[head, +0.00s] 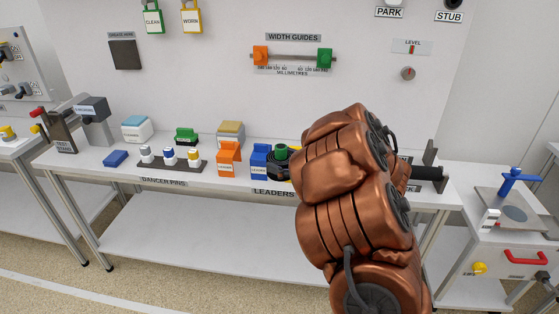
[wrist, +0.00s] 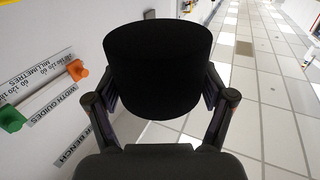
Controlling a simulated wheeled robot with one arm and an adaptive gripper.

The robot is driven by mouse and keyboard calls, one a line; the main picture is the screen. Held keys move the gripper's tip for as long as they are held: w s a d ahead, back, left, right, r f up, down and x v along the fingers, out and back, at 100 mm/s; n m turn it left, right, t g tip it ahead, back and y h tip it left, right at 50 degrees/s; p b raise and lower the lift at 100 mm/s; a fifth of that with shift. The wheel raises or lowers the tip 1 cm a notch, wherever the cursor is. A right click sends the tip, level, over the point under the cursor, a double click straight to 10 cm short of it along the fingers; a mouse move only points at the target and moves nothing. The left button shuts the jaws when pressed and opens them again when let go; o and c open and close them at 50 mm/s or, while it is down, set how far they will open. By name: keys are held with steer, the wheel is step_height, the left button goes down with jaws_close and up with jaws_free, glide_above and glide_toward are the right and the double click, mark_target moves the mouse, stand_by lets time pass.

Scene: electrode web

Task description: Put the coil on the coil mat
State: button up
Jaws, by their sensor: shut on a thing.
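A black, round-edged thing, which I take to be the coil (wrist: 158,62), fills the middle of the wrist view. My gripper (wrist: 161,97) is shut on it, with one finger at its left side and one at its right. The coil's far side is hidden. In the head view my copper-coloured arm covers the middle right of the bench, and I cannot make out the gripper or coil there. I cannot pick out the coil mat for certain in either view.
The long white bench (head: 75,162) carries an orange block (head: 228,160), a blue block (head: 260,160) and a pin rack (head: 172,163). A black cylinder (head: 428,173) sticks out right of my arm.

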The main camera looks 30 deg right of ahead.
steer(key=shift+s+d+f, duration=0.1)
steer(key=shift+s+f, duration=0.05)
steer(key=shift+s, duration=0.35)
steer(key=shift+s+d+f, duration=0.1)
steer(key=shift+s, duration=0.35)
steer(key=w+d+f+p, duration=0.2)
steer(key=w+d, duration=0.1)
steer(key=w, duration=0.4)
steer(key=w+d+f+p, duration=0.2)
steer(key=w+d+p, duration=0.1)
steer(key=w, duration=0.4)
steer(key=shift+w+f, duration=0.3)
steer(key=shift+w, duration=0.1)
steer(key=shift+d+f, duration=0.1)
steer(key=shift+f, duration=0.15)
steer(key=o, duration=1.6)
steer(key=shift+o, duration=0.2)
